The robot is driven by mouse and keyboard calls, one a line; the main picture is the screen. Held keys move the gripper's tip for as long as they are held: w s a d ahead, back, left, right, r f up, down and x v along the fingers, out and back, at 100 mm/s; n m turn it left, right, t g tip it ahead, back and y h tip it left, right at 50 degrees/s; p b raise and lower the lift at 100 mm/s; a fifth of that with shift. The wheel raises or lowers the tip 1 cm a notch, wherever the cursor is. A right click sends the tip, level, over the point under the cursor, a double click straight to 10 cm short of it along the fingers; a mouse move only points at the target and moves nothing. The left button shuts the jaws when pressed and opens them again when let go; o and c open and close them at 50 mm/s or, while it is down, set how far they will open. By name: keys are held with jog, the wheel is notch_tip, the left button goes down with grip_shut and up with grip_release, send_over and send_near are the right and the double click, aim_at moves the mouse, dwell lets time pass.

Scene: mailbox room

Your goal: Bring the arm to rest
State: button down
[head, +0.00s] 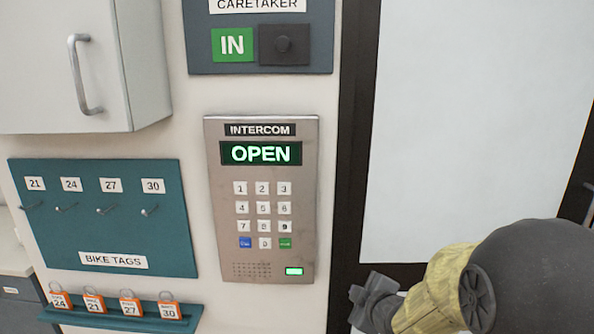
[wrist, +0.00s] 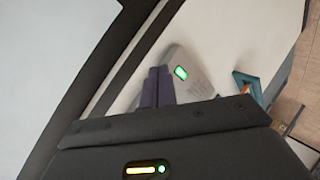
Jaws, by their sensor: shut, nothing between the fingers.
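My gripper (head: 368,301) is at the lower right of the head view, in front of the door and to the right of the intercom (head: 228,212). Its fingers are shut with nothing between them. In the wrist view the closed fingers (wrist: 157,88) point toward the wall, with the lower part of the intercom (wrist: 196,78) and its lit green light just beyond. The gripper looks apart from the intercom. The intercom display reads OPEN in green. My arm leaves the head view at the right edge.
A teal bike tags board (head: 110,215) with empty hooks hangs left of the intercom. Orange tags stand on a small shelf (head: 190,318) below it. A caretaker panel (head: 200,45) showing IN is above. A cabinet (head: 60,60) juts out upper left. The dark-framed door (head: 470,120) is at right.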

jog(key=s+d+f+m+g+h+p, duration=0.1)
jog(key=s+m+g+p, duration=0.1)
jog(key=s+m+g, duration=0.2)
jog(key=s+f+m+g+h+p, duration=0.1)
jog(key=s+m+g+p, duration=0.2)
jog(key=s+m, duration=0.6)
jog(key=s+g, duration=0.2)
jog(key=s, duration=0.2)
jog(key=shift+s+d+h, duration=0.25)
jog(key=shift+d+h, duration=0.1)
jog(key=shift+h, duration=0.05)
